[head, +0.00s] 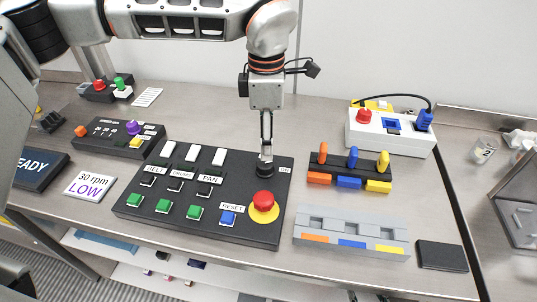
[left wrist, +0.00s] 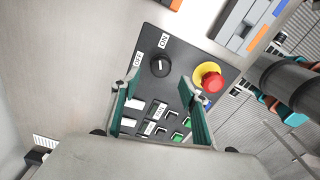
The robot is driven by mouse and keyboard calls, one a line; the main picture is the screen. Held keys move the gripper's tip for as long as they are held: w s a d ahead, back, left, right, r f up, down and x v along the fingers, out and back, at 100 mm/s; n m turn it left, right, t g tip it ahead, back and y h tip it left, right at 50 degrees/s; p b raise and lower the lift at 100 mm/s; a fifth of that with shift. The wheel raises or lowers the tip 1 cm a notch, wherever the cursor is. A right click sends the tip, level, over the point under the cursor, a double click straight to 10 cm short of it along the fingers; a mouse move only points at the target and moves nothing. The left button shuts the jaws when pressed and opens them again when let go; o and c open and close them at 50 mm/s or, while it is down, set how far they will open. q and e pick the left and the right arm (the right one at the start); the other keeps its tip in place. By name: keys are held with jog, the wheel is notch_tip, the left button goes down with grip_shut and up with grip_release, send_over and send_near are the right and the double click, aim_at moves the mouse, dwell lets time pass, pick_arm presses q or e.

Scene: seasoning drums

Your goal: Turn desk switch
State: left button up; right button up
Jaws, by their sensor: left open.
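The desk switch (head: 265,168) is a round black knob at the far right corner of a black control panel (head: 230,232). In the left wrist view the knob (left wrist: 160,66) has a white mark, with an OFF label (left wrist: 137,60) to its left and an ON label (left wrist: 164,41) above it. My left gripper (head: 266,153) points down over the knob and partly covers it in the head view. In the left wrist view its green-padded fingers (left wrist: 158,86) are apart, with nothing between them; whether they touch the knob is unclear. My right gripper is not in view.
A red stop button (head: 263,201) on a yellow ring sits close in front of the knob. A block with three coloured levers (head: 350,170) stands right of the panel, and a grey slotted block (head: 350,233) lies in front of it. A white box (head: 390,135) stands behind.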

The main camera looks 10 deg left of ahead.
aim_at(267, 163)
pick_arm(q)
notch_tip(267, 163, down, 8)
jog(key=shift+s+r, duration=0.1)
jog(key=shift+r, duration=0.1)
jog(key=c, duration=1.1)
